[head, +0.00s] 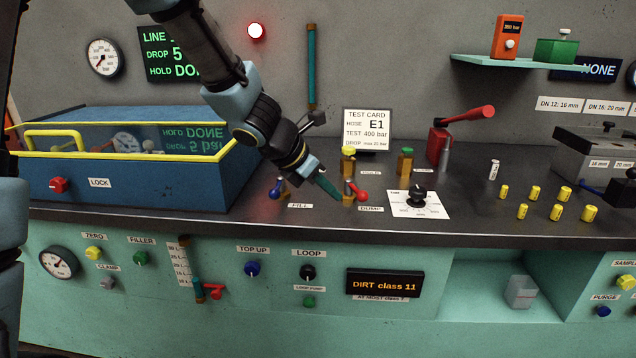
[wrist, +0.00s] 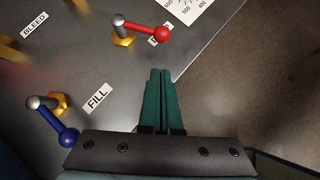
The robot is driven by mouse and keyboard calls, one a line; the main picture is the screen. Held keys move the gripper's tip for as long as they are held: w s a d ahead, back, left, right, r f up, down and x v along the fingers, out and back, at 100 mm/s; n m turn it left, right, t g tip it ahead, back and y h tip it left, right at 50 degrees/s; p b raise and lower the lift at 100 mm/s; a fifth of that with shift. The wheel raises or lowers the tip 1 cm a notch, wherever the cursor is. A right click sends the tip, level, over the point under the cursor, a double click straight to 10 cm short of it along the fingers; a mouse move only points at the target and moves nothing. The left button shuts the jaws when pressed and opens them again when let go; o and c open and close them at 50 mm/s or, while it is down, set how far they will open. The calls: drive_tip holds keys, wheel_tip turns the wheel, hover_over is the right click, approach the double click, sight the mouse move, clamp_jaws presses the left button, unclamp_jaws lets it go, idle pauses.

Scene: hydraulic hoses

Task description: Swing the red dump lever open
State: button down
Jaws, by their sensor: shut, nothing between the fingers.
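The red dump lever (head: 359,190) sits on a brass valve on the bench top, beside the DUMP label. In the wrist view the lever (wrist: 145,30) has a red arm running right from a grey pivot to a red ball, with the brass nut under the pivot. The ball partly covers its label. My gripper (head: 338,198) is shut and empty, just left of the dump lever in the head view. In the wrist view its green fingertips (wrist: 160,72) are together, below the red ball with a gap in the picture. I cannot tell their height above the bench.
The blue fill lever (wrist: 59,127) stands left of my fingers, near the FILL label (wrist: 98,98). A white dial card (head: 419,204) lies right of the dump lever. A yellow-topped valve (head: 348,158) stands behind. The bench's front edge is close.

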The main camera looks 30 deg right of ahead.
drive_tip(key=shift+d+f+p, duration=0.15)
drive_tip(key=shift+d+f, duration=0.15)
drive_tip(key=shift+d, duration=0.5)
drive_tip(key=shift+d+f+p, duration=0.2)
drive_tip(key=shift+d+f, duration=0.1)
drive_tip(key=shift+d, duration=0.55)
drive_tip(key=shift+d+f+p, duration=0.15)
drive_tip(key=shift+d+f, duration=0.15)
drive_tip(key=shift+d, duration=0.5)
